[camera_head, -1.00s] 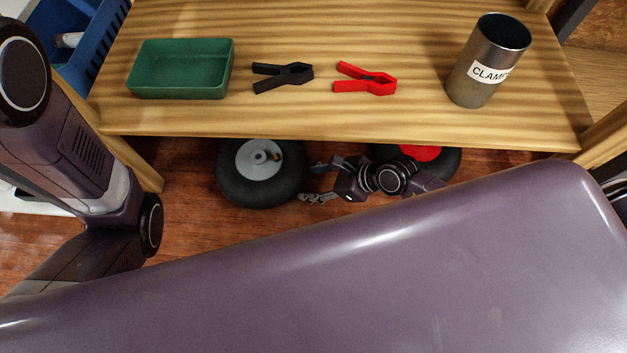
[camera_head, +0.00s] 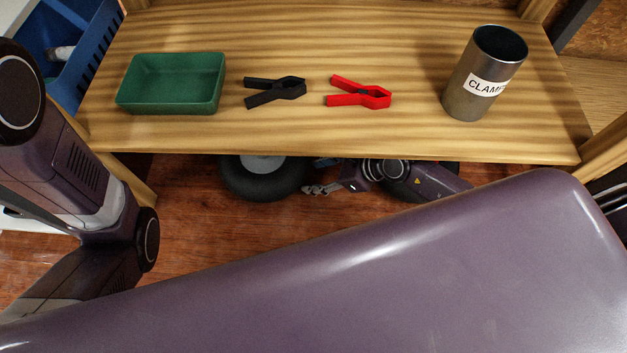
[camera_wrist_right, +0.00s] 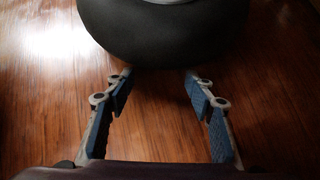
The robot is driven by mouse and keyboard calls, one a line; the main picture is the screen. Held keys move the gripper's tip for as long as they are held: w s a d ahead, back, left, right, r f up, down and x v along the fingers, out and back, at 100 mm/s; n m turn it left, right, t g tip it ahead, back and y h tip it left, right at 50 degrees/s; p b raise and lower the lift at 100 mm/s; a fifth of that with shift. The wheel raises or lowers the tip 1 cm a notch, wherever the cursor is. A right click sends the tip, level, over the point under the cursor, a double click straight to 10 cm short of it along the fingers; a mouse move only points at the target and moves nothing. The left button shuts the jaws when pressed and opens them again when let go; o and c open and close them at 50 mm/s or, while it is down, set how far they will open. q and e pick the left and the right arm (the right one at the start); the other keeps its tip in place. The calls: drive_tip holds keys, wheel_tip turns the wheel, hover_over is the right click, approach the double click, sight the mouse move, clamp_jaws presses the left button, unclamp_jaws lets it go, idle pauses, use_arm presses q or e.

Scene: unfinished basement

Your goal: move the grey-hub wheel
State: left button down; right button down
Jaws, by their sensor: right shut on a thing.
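The grey-hub wheel (camera_head: 262,186) has a thick black tyre and is on the wood floor under the bench's front edge. The bench top hides its upper part, and only the lower rim of the hub shows.
The wooden bench top (camera_head: 330,135) holds a green tray (camera_head: 170,85), a black clamp (camera_head: 275,91), a red clamp (camera_head: 360,93) and a metal "CLAMPS" can (camera_head: 484,75). A blue crate (camera_head: 85,50) stands at the left.

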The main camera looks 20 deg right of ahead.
drive_tip(key=shift+w+d+r, duration=0.1)
drive_tip(key=shift+w+d, duration=0.2)
drive_tip(key=shift+w, duration=0.1)
drive_tip(key=c, duration=0.8)
unclamp_jaws()
drive_tip(key=shift+s, duration=0.1)
